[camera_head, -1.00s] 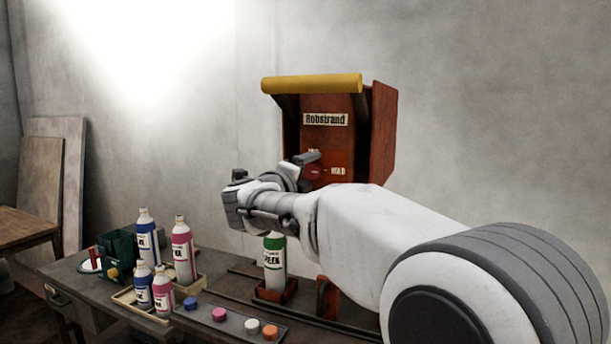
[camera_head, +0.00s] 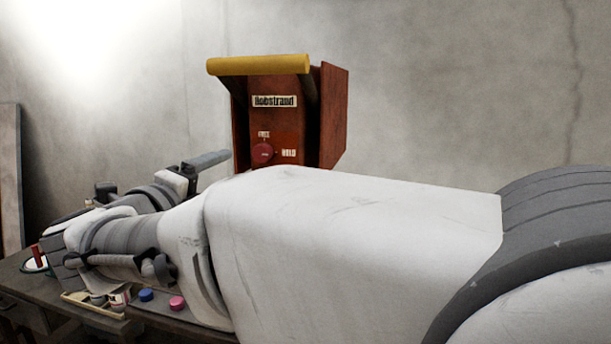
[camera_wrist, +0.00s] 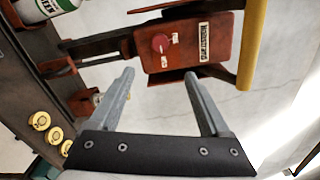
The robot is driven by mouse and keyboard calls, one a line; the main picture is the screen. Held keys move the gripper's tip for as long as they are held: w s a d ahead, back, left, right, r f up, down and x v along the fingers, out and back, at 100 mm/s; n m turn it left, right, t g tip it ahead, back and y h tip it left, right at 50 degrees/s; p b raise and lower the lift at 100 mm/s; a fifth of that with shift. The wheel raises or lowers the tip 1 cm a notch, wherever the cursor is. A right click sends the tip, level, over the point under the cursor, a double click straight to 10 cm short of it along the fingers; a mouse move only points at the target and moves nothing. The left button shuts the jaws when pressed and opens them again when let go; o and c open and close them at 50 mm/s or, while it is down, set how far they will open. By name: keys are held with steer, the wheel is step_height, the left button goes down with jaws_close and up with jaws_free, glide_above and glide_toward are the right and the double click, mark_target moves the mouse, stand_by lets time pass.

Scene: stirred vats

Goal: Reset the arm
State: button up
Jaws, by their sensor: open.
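My gripper (camera_wrist: 160,75) is open, with nothing between its two grey fingers in the wrist view. In the head view my arm stretches across the middle, and one grey finger shows near the red machine. The red machine (camera_head: 326,115), labelled Robstrand, stands against the wall with a yellow bar (camera_head: 258,65) on top and a red knob (camera_head: 262,153) marked with HOLD and another word. In the wrist view the machine (camera_wrist: 188,52) appears turned sideways beyond the fingertips, apart from them. My arm hides the machine's lower part and most of the bench in the head view.
The dark bench (camera_head: 28,290) carries a blue cap (camera_head: 146,295) and a pink cap (camera_head: 177,302). A bottle with a green label (camera_wrist: 45,8) and several gold discs (camera_wrist: 40,121) show at left in the wrist view. A board (camera_head: 11,180) leans on the wall.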

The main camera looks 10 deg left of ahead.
steer(key=shift+s, duration=0.2)
steer(key=w+d+r+n+t+y, duration=0.1)
steer(key=w+d+r+n+y, duration=0.35)
steer(key=n, duration=0.25)
steer(key=s+d+f+n+g+y, duration=0.2)
steer(key=d+f+n+g+y, duration=0.15)
steer(key=d+n, duration=0.45)
steer(key=s+d+f+n+g+h, duration=0.4)
steer(key=s+d+f+g, duration=0.1)
steer(key=s+d+f, duration=0.7)
steer(key=s+d+f+n+g+h, duration=0.3)
steer(key=s+d+f+g, duration=0.2)
steer(key=s+d+f, duration=0.75)
steer(key=w+r+p, duration=0.2)
steer(key=r+p, duration=0.5)
steer(key=r, duration=0.1)
steer(key=w+d+r+p, duration=0.1)
steer(key=w+r+p, duration=0.1)
steer(key=r+p, duration=0.5)
steer(key=shift+w+r, duration=0.25)
steer(key=shift+r, duration=0.7)
steer(key=shift+d, duration=0.1)
